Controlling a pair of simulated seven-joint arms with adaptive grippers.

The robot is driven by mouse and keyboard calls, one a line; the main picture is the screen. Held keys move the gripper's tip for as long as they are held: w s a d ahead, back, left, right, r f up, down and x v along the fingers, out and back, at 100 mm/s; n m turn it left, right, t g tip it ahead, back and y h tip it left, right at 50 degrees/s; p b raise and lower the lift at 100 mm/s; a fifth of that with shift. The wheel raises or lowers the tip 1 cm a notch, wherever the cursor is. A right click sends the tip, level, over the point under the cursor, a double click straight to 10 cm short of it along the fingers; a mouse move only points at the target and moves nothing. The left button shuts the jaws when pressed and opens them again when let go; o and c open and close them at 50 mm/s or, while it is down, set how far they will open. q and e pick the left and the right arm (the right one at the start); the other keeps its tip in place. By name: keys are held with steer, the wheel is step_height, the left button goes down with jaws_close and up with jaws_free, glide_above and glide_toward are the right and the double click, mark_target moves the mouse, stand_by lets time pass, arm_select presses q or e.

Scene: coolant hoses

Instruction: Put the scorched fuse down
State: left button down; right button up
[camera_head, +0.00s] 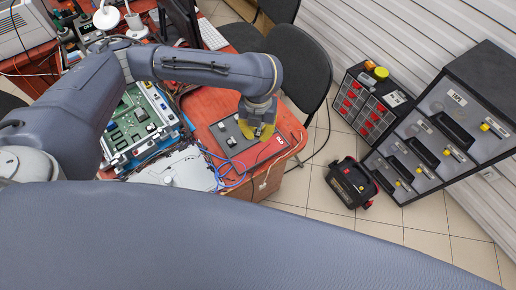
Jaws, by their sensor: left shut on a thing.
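My left gripper (258,128) has yellow-tipped fingers and points down over a dark grey panel (226,141) at the right end of the red-brown table. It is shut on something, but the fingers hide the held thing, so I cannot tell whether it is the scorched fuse. Small light-coloured parts (231,142) stand on the panel to the left of the fingers. My right gripper does not show.
An open electronics case with a green board (133,120) stands left of the panel. Blue cables (232,179) and a white unit (185,170) lie in front. A black chair (303,66) is behind. A toolbox (351,183) and drawer cabinets (362,103) stand on the floor at right.

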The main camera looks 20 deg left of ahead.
mark_target(258, 153)
arm_select(q)
steer(key=shift+f, duration=5.5)
steer(key=shift+f, duration=0.15)
steer(key=c, duration=1.4)
jaws_free()
steer(key=shift+c, duration=0.2)
step_height(258, 153, up, 12)
steer(key=shift+r, duration=0.15)
